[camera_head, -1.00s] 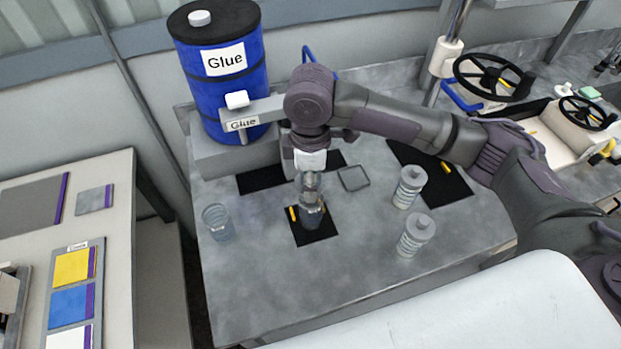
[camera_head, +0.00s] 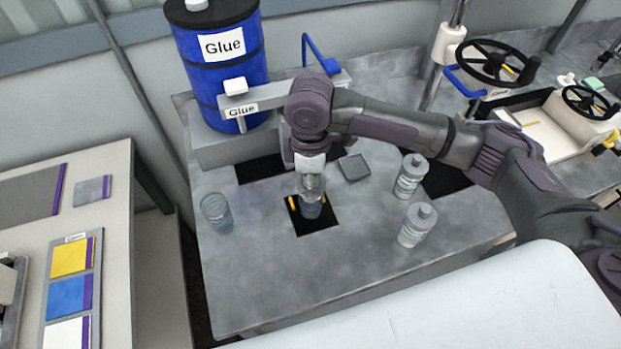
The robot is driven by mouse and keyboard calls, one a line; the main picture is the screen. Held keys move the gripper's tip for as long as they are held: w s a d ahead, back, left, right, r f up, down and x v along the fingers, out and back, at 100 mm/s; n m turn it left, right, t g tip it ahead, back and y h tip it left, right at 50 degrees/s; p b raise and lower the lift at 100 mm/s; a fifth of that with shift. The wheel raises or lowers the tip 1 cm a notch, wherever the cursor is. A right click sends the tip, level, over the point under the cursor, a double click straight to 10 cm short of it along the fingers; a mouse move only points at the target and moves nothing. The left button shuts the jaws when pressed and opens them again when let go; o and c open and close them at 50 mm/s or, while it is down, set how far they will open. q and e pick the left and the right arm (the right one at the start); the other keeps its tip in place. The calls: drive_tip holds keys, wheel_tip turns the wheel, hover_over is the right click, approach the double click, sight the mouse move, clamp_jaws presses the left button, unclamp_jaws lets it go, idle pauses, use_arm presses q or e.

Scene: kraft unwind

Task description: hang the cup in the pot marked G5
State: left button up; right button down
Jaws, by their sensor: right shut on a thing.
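My right gripper (camera_head: 312,184) points down over a small black mat (camera_head: 318,227) in the middle of the grey bench. It is shut on a small clear, dark-looking vessel (camera_head: 311,207), which appears to be the cup. The vessel is at the mat, and I cannot tell whether it touches it. Its upper part is hidden by the fingers. A clear glass (camera_head: 216,213) with bluish contents stands to the left, apart from the gripper. I see no readable G5 mark. My left gripper is not in view.
A blue Glue drum (camera_head: 222,75) with a grey arm stands at the back left. Two capped bottles (camera_head: 410,176) (camera_head: 417,224) stand to the right. A flat grey square (camera_head: 354,167) lies behind. Handwheels (camera_head: 496,62) are at the back right. The bench front is clear.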

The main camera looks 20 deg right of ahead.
drive_tip(key=c, duration=0.6)
unclamp_jaws()
drive_tip(key=shift+r, duration=0.15)
wheel_tip(320, 180, up, 12)
idle(0.4)
